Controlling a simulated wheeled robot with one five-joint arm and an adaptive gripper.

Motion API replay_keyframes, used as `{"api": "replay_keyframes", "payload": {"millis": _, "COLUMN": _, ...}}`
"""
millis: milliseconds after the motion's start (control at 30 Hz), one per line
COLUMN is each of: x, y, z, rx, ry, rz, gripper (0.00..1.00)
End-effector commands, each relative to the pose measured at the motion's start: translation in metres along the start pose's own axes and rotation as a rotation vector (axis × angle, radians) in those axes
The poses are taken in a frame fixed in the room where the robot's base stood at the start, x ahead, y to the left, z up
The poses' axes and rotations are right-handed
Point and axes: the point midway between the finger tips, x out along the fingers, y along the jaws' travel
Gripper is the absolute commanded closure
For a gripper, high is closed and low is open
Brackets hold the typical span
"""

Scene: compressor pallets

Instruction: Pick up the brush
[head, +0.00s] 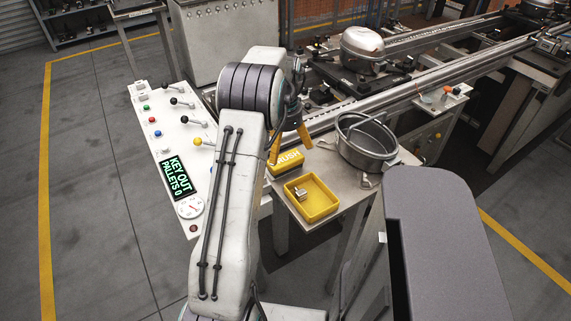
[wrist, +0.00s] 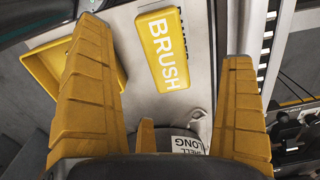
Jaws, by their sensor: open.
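The brush (head: 290,163) is a yellow block with white BRUSH lettering, lying on the grey metal side table behind the yellow tray. In the head view my arm and a finger hide part of it. In the wrist view the brush (wrist: 166,50) lies tilted, between the two fingers as seen from above. My gripper (head: 290,143) has yellow fingers, spread apart and pointing down over the brush, with nothing between them. In the wrist view my gripper (wrist: 165,45) also shows a wide gap. How high the fingertips are above the brush is hard to tell.
A yellow tray (head: 331,208) with a small metal piece stands in front of the brush. A round metal pot (head: 352,156) stands to the right. A control panel (head: 149,137) with levers is left of my arm. A conveyor rail (head: 400,95) runs behind.

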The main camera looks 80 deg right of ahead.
Motion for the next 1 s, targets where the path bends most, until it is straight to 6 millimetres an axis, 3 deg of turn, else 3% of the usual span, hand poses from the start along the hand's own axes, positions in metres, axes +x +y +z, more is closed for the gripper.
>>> {"api": "replay_keyframes", "payload": {"millis": 633, "x": 0.064, "y": 0.005, "z": -0.006, "rx": 0.018, "ry": -0.003, "rz": 0.003, "gripper": 0.01}}
{"api": "replay_keyframes", "payload": {"millis": 1000, "x": 0.074, "y": 0.004, "z": -0.005, "rx": 0.017, "ry": -0.001, "rz": 0.001, "gripper": 0.01}}
